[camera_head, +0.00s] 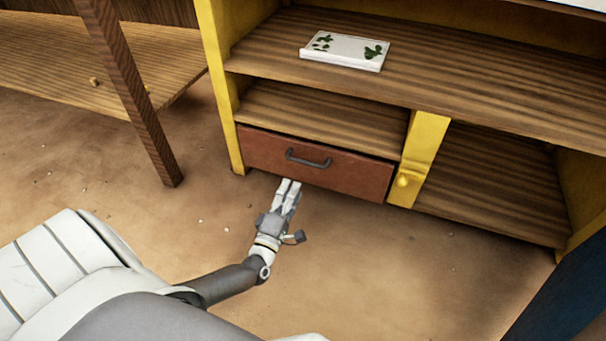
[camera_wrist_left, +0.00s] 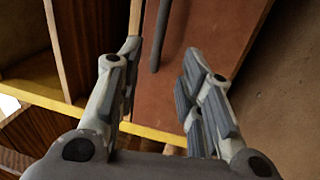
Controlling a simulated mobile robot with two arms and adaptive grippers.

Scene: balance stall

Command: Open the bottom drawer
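The bottom drawer (camera_head: 345,172) is a reddish-brown front low in a yellow and wood cabinet, and it looks shut. Its dark grey bar handle (camera_head: 309,158) sits near the middle of the front. My left gripper (camera_head: 289,185) is just below and in front of the handle, pointing towards the drawer. In the left wrist view the fingers (camera_wrist_left: 155,75) are spread apart with nothing between them. There the handle (camera_wrist_left: 160,38) stands beyond the fingertips, between the two fingers' lines, against the drawer front (camera_wrist_left: 193,65). No contact shows. My right gripper is not in view.
A white tray with green leaf marks (camera_head: 345,52) lies on the shelf above. A wooden table leg (camera_head: 130,95) stands at left. The sandy floor before the drawer is mostly clear.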

